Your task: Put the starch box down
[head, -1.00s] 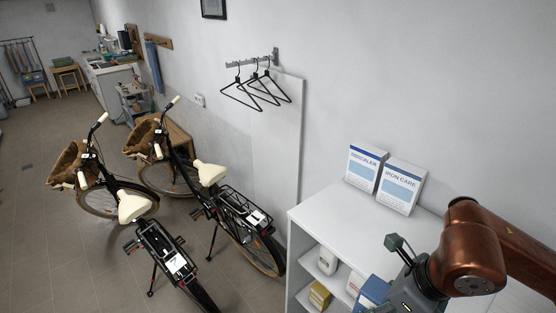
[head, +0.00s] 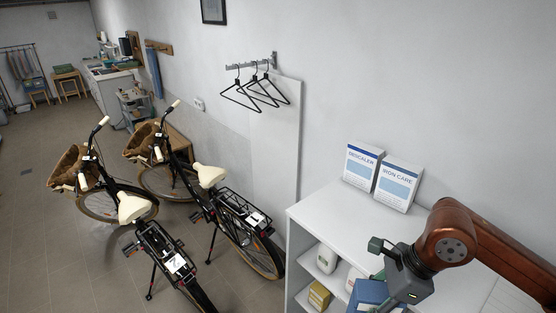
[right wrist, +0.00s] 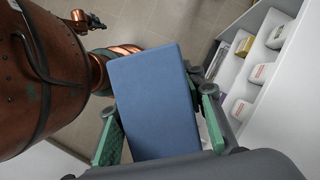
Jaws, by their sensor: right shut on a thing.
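The blue box, which I take to be the starch box (right wrist: 155,100), is held between the green finger pads of my right gripper (right wrist: 160,128) in the right wrist view. No label shows on the face turned to that camera. In the head view the blue box (head: 367,293) is at the lower right, in front of the white shelf unit (head: 330,212), with its lower part cut off by the frame edge. I cannot tell whether it touches a shelf. My left gripper is out of view.
A descaler box (head: 362,166) and an iron care box (head: 397,184) stand on the unit's top, with bare surface in front. Two bicycles (head: 215,178) stand to the left.

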